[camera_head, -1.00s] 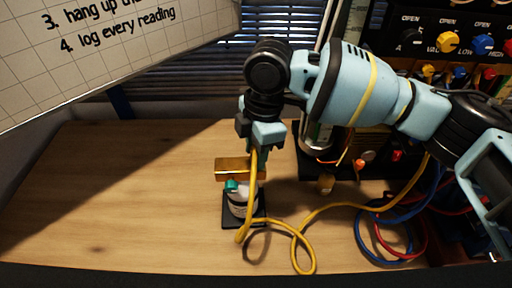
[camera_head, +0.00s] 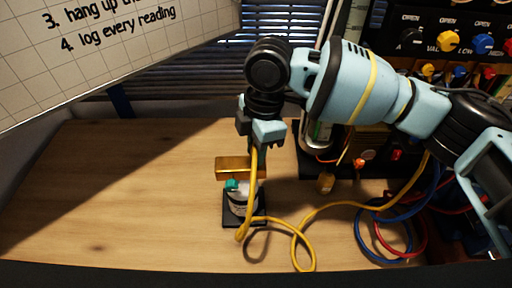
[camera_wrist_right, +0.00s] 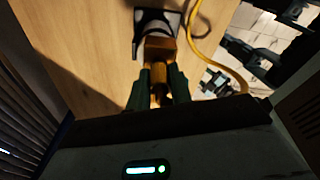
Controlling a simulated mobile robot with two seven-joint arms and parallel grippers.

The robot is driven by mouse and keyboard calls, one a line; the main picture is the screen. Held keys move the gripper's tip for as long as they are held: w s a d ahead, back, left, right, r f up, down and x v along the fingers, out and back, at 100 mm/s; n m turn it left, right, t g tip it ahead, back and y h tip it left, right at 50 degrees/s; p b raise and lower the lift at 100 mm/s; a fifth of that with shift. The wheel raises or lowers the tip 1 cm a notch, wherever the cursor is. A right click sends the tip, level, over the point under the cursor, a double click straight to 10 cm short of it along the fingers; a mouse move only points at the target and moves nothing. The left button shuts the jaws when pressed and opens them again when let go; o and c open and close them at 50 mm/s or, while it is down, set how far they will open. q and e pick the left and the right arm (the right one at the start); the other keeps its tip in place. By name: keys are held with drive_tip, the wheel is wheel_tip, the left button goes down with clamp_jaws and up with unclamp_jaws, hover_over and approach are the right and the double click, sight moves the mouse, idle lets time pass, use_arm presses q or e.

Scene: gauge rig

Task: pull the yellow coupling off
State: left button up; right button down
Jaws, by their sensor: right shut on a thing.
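My right gripper (camera_head: 259,150) reaches down from above, behind the brass block (camera_head: 238,168) on a small stand with a black base (camera_head: 230,219). In the right wrist view my right gripper (camera_wrist_right: 158,88) is shut on the yellow coupling (camera_wrist_right: 158,76), between its dark green fingers. The coupling's front end is at or very close to the brass block (camera_wrist_right: 160,48); I cannot tell if they touch. In the head view the fingers and hose mostly hide the coupling. The yellow hose (camera_head: 252,200) hangs from it. My left gripper is not in view.
The yellow hose loops on the wooden table (camera_head: 120,200) and runs right. Blue (camera_head: 362,240) and red hoses lie coiled at the right. A valve panel (camera_head: 440,40) stands at the back right. The table's left side is clear. A whiteboard (camera_head: 100,60) hangs at upper left.

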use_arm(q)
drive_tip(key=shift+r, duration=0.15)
use_arm(e)
drive_tip(key=shift+r, duration=0.25)
drive_tip(key=shift+r+p, duration=0.45)
drive_tip(key=shift+r, duration=0.6)
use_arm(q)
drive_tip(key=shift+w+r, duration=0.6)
use_arm(e)
drive_tip(key=shift+r, duration=1.3)
